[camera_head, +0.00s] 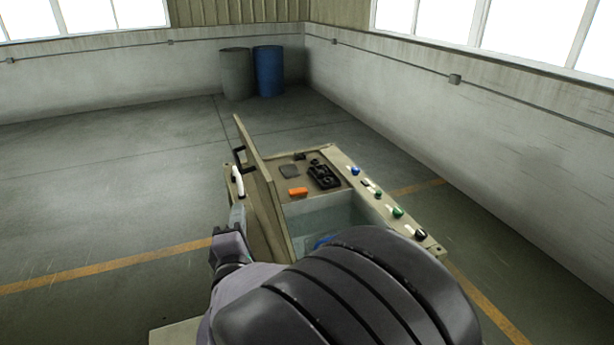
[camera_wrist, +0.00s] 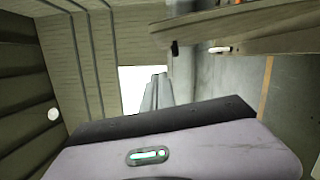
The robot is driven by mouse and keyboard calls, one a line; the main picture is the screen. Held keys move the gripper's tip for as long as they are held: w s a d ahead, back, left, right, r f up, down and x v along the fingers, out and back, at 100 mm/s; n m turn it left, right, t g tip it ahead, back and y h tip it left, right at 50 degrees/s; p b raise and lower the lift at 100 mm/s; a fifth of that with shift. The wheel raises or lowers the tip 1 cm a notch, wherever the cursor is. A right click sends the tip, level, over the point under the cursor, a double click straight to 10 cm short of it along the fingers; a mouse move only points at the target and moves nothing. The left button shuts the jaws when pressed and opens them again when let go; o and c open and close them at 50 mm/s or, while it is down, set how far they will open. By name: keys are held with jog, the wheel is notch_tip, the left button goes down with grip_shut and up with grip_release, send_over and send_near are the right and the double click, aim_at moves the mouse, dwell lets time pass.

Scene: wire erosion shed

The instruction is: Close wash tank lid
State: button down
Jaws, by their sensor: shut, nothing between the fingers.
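The wash tank (camera_head: 345,205) stands in front of me in the head view, with water in its open basin. Its lid (camera_head: 262,195) is raised, standing steeply tilted along the tank's left side. A black handle (camera_head: 239,157) is on the lid's outer left face. My gripper (camera_head: 238,212) is shut and empty, on the outer left side of the lid, below the handle. I cannot tell whether it touches the lid. In the wrist view the shut fingers (camera_wrist: 154,92) show beyond the wrist housing, and a pale panel edge, likely the lid (camera_wrist: 250,35), is at upper right.
An orange block (camera_head: 298,191) and a black part (camera_head: 323,176) lie on the tank's back deck. Buttons (camera_head: 398,212) line its right edge. A blue object (camera_head: 322,242) is in the basin, partly hidden by my arm. Two drums (camera_head: 268,70) stand far off; floor at left is clear.

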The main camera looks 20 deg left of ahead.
jog(key=w, duration=0.9)
jog(key=shift+w+a+r+p, duration=0.2)
jog(key=shift+w+r+p, duration=0.05)
jog(key=shift+r+p, duration=0.2)
jog(key=shift+d, duration=0.1)
